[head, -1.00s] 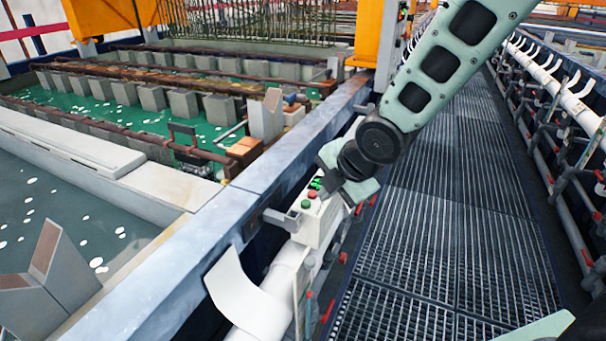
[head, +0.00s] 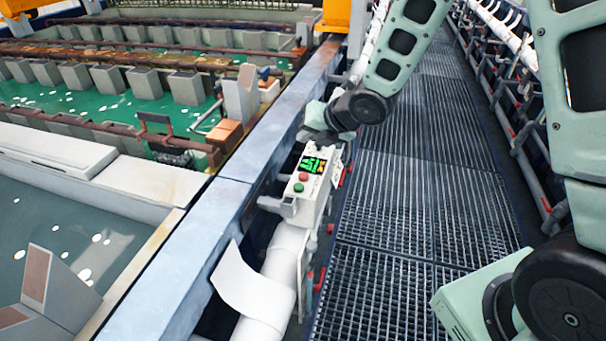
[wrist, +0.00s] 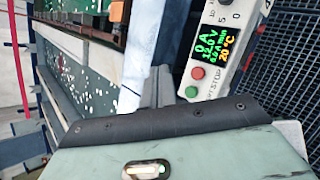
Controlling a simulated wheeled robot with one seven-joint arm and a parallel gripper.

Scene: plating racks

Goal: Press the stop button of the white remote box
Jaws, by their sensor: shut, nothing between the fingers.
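The white remote box (head: 311,207) is mounted on the white pipe beside the blue ledge in the head view. A red button (head: 303,176) and a green button (head: 298,187) sit on its top face at the near end, below a lit display (head: 312,164). In the wrist view the red button (wrist: 197,72) and green button (wrist: 191,91) show clearly, with the word STOP printed beside them. My gripper (head: 317,130) is shut and empty, just beyond the display end of the box, apart from the buttons.
The blue ledge (head: 229,192) runs along the box's left, with tanks of green liquid beyond it. A white curved plate (head: 247,284) sticks up near the pipe. A grated walkway (head: 420,195) lies to the right, free of objects.

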